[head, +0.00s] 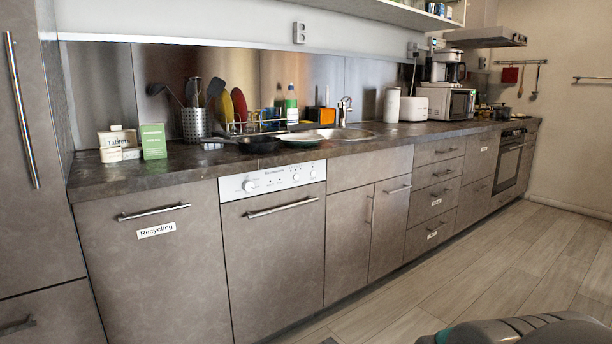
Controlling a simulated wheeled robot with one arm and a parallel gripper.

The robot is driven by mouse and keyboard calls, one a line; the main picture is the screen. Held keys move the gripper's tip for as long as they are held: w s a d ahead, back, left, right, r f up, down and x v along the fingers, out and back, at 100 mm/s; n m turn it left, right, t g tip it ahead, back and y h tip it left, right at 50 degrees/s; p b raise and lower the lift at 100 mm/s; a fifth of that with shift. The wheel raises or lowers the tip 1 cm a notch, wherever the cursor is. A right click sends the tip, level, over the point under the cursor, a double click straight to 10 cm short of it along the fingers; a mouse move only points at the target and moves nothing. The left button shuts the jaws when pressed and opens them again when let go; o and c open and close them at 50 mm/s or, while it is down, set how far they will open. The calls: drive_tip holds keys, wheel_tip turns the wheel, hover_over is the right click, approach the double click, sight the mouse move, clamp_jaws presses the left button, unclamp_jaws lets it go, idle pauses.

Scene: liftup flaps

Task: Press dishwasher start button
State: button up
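The dishwasher (274,262) is built into the counter row left of centre, with a grey front and a bar handle. Its door is shut. A white control panel (272,181) runs along its top edge under the worktop. The panel has a large round knob (249,186) at the left and several small round controls (295,177) at the right. The marks on them are too small to read, so I cannot tell which one is the start button. My gripper is not in view. A grey rounded part of my own body shows at the bottom right, away from the dishwasher.
A cabinet marked Recycling (155,260) stands left of the dishwasher, and a closed sink cabinet (370,225) stands right. A black pan (259,144) lies on the worktop above the panel. The wooden floor (480,255) in front is clear.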

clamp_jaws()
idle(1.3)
